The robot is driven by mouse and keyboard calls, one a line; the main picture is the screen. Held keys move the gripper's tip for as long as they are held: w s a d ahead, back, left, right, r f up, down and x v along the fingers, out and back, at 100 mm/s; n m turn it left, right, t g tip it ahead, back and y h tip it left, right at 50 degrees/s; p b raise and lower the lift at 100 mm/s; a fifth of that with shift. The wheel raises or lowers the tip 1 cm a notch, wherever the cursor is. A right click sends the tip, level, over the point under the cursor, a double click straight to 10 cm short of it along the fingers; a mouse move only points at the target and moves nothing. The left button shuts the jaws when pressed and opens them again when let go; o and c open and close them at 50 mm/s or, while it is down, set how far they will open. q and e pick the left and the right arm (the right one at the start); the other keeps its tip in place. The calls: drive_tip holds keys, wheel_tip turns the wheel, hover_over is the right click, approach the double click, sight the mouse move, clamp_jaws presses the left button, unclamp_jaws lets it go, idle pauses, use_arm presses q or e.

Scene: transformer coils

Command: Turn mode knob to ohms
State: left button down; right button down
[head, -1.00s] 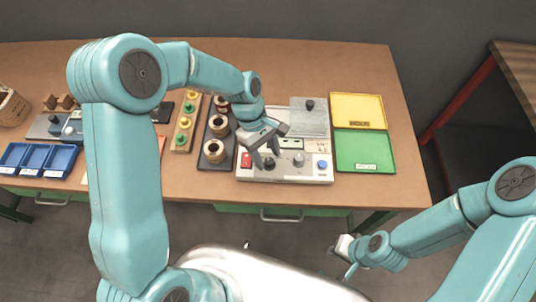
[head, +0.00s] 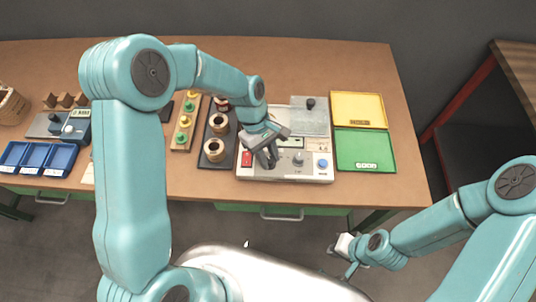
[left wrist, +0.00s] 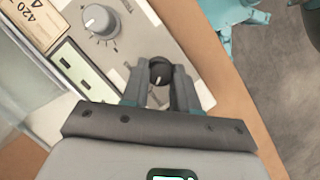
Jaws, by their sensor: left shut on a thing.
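The tester (head: 283,176) is a light grey box with knobs on its front panel. A black round knob with a white pointer line (left wrist: 158,73) is between the fingers of my left gripper (left wrist: 160,85). In the head view my left gripper (head: 265,161) points down at the front left of the panel, shut on this knob and mostly hiding it. A grey knob with a scale around it shows in the left wrist view (left wrist: 101,20) and in the head view (head: 298,159). I cannot read the knob's markings. My right gripper (head: 345,248) hangs away from the table, its jaws unclear.
A red switch (head: 246,159) and a blue knob (head: 322,163) flank the panel. A yellow tray (head: 358,107) and a green tray (head: 364,150) lie right of the tester. Coils on a dark tray (head: 216,166) stand close on the left, with blue bins (head: 36,172) farther left.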

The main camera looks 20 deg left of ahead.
use_arm(q)
drive_tip(key=m+y, duration=0.1)
drive_tip(key=m, duration=0.2)
drive_tip(key=m+g+y, duration=0.1)
drive_tip(key=m, duration=0.2)
drive_tip(key=shift+w+d+g+b, duration=0.2)
drive_tip(key=shift+g+b, duration=0.1)
drive_tip(key=shift+b, duration=0.05)
drive_tip(key=m+y, duration=0.1)
drive_tip(key=m, duration=0.4)
drive_tip(key=shift+d+r+y+b, duration=0.1)
drive_tip(key=shift+y+b, duration=0.25)
drive_tip(key=shift+y, duration=0.05)
drive_tip(key=shift+m, duration=0.3)
drive_tip(key=c, duration=0.9)
unclamp_jaws()
drive_tip(key=shift+s, duration=0.1)
drive_tip(key=shift+w+r, duration=0.25)
drive_tip(key=v, duration=1.5)
drive_tip(key=shift+w+d+r, duration=0.1)
drive_tip(key=shift+w+r, duration=0.2)
drive_tip(key=shift+w, duration=0.05)
